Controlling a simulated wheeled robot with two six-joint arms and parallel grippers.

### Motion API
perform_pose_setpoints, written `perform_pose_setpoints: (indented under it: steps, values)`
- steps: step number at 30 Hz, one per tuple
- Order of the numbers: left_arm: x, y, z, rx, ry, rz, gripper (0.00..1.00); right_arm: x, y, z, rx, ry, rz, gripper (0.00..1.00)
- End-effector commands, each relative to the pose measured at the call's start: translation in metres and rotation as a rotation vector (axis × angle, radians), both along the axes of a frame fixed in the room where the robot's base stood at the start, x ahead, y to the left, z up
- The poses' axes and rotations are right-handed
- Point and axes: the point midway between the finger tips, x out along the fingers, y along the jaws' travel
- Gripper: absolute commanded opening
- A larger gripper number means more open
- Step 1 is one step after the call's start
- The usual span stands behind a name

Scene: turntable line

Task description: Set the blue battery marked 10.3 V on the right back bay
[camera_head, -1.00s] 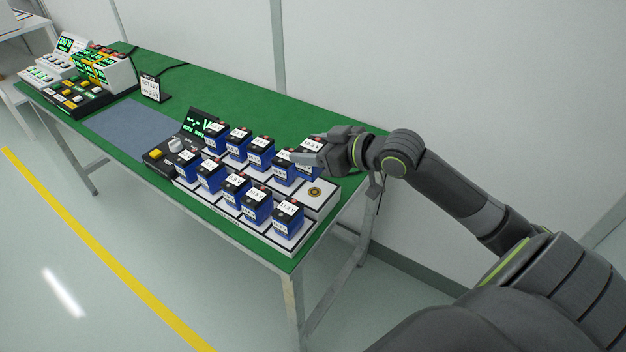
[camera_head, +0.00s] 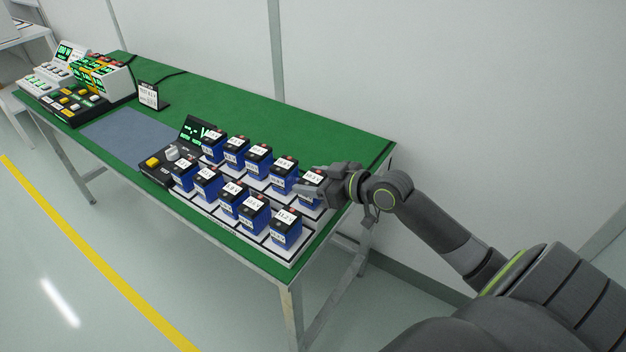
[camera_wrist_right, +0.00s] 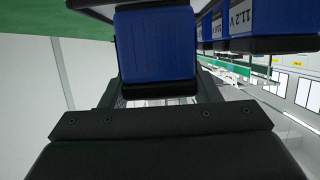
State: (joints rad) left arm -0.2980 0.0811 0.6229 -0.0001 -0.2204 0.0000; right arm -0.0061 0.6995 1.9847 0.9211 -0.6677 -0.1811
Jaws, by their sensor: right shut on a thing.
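My right gripper (camera_head: 311,184) is shut on a blue battery (camera_head: 311,197) with a dark top and a white label too small to read surely. It holds the battery upright at the right end of the back row of the white rack (camera_head: 277,249). The battery covers the right back bay; I cannot tell whether it touches the bay floor. In the right wrist view the same battery (camera_wrist_right: 157,50) sits between the two fingers. My left gripper is not in view.
Other blue batteries stand close by: one to the left in the back row (camera_head: 282,182) and one in front marked 11.2 V (camera_head: 285,236). A black meter unit (camera_head: 160,170) stands at the rack's left end. The green table (camera_head: 240,105) is clear behind the rack.

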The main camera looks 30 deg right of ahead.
Motion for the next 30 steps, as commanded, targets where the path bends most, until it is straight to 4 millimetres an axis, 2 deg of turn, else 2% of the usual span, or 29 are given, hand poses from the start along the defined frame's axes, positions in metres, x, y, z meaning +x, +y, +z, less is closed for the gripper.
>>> perform_pose_setpoints:
  steps: [6, 7, 12, 23, 30]
  values:
    - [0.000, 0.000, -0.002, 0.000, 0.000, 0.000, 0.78, 0.000, 0.000, -0.001, 0.000, -0.003, 0.000, 0.23]
    - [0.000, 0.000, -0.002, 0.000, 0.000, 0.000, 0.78, 0.000, 0.000, -0.002, 0.000, -0.001, 0.000, 0.58]
    - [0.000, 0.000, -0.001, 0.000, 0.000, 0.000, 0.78, 0.000, 0.000, -0.001, 0.000, -0.001, 0.000, 0.78]
    - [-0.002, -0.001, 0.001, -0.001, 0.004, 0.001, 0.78, -0.001, -0.001, 0.002, -0.002, -0.001, 0.001, 0.78]
    - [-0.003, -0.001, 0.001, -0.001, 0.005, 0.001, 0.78, -0.027, -0.011, 0.011, -0.008, 0.001, 0.001, 0.78]
